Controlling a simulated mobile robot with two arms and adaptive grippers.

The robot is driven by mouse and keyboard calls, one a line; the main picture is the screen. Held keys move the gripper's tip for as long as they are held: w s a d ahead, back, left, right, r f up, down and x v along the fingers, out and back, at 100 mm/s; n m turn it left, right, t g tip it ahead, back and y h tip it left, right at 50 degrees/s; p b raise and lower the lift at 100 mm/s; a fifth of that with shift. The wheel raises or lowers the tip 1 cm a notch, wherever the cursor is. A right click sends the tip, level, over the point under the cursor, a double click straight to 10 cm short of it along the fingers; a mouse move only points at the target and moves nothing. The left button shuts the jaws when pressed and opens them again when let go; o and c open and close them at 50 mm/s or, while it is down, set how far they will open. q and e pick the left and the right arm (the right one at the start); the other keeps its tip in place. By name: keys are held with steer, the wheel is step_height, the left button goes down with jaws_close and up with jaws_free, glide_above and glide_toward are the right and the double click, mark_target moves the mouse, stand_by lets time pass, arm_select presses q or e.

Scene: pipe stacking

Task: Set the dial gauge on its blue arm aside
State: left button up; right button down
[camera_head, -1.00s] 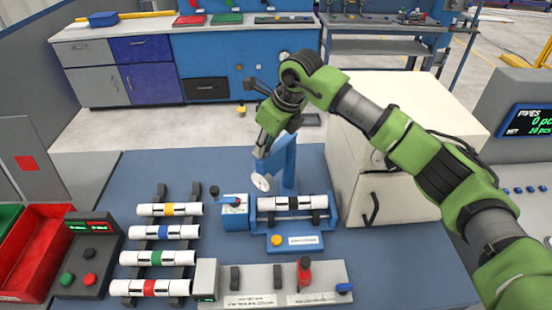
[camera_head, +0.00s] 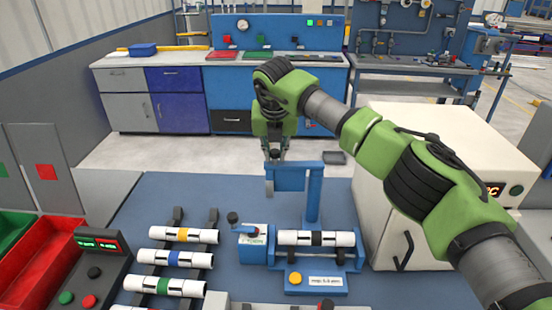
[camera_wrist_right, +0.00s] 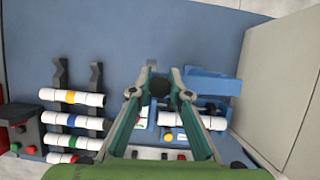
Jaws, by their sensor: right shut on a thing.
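The dial gauge (camera_head: 269,187) hangs at the left end of its blue arm (camera_head: 291,180), seen nearly edge-on in the head view. The arm reaches left from a blue post (camera_head: 314,207) behind the pipe fixture. My right gripper (camera_head: 275,155) is shut on the gauge's dark top at the arm's end. In the right wrist view a dark round part (camera_wrist_right: 159,87) sits between the fingers, and the blue arm shows to its right. A white pipe with a black band (camera_head: 316,238) lies in the fixture. My left gripper is not in view.
A rack on the left holds white pipes with yellow (camera_head: 183,235), blue and green bands. A beige cabinet (camera_head: 378,215) stands close on the right. A button box (camera_head: 92,268) and a red bin (camera_head: 50,262) are at the left. The blue tabletop (camera_head: 175,193) behind the rack is clear.

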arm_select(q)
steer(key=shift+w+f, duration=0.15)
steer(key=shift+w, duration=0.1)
arm_select(e)
steer(key=shift+w+r+m, duration=0.1)
steer(key=shift+w+m, duration=0.2)
steer(key=shift+w, duration=0.05)
steer(key=c, duration=2)
jaws_free()
steer(key=shift+o, duration=0.6)
steer(key=shift+w, duration=0.1)
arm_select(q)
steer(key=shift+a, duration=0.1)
arm_select(e)
steer(key=v, duration=1.2)
steer(key=shift+a, duration=0.1)
